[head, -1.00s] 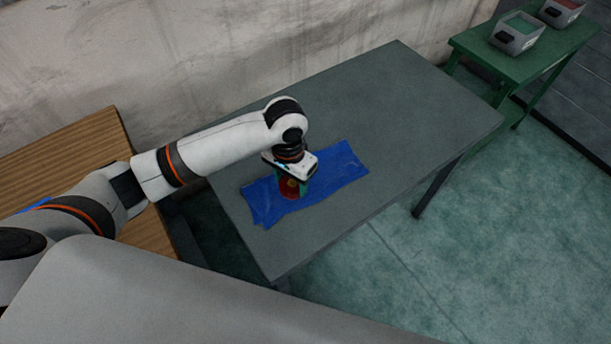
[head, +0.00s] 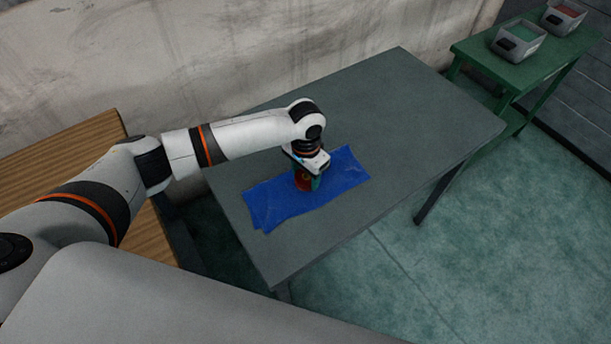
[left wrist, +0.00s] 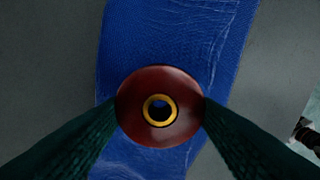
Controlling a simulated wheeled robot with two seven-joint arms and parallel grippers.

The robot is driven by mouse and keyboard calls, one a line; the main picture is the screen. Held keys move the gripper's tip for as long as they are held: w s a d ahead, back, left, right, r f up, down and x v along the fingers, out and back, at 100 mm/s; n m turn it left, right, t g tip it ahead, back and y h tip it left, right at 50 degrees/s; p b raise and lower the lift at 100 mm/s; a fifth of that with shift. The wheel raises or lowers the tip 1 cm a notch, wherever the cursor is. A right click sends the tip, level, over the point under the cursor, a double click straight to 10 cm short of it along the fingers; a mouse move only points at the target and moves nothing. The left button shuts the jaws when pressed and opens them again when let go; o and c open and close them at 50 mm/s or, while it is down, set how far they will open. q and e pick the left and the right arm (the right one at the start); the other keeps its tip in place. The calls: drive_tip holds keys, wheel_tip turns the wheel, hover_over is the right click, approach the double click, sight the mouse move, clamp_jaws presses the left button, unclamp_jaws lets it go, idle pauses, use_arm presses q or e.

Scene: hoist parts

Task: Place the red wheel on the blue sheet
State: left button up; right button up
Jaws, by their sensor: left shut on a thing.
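The red wheel (left wrist: 128,108) has a yellow ring around its centre hole and is gripped between the two dark green fingers of my left gripper (left wrist: 160,112). In the head view the left gripper (head: 305,182) points down over the blue sheet, and the red wheel (head: 303,183) shows between its fingers. The blue sheet (head: 278,206) lies slightly creased on the grey table; it also shows behind the wheel in the left wrist view (left wrist: 180,35). I cannot tell whether the wheel touches the sheet. My right gripper is not in view.
The grey table (head: 390,100) is otherwise bare around the sheet. A wooden surface (head: 60,160) is at the left. A green table (head: 540,65) at the upper right holds two grey bins (head: 518,45). A wall stands behind the grey table.

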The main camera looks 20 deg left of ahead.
sight(305, 178)
use_arm(q)
drive_tip(key=shift+f, duration=0.85)
drive_tip(key=shift+s+f, duration=0.2)
drive_tip(key=shift+f, duration=0.2)
drive_tip(key=shift+s+f, duration=0.15)
drive_tip(key=shift+f, duration=0.1)
drive_tip(key=shift+c, duration=1.4)
drive_tip(key=o, duration=1.2)
drive_tip(key=shift+f, duration=0.1)
drive_tip(key=o, duration=0.5)
drive_tip(key=shift+f, duration=0.1)
drive_tip(key=r, duration=0.9)
drive_tip(key=r+b, duration=0.1)
drive_tip(key=r, duration=0.3)
drive_tip(key=shift+w+r, duration=0.3)
drive_tip(key=shift+r, duration=0.1)
drive_tip(key=shift+f, duration=0.1)
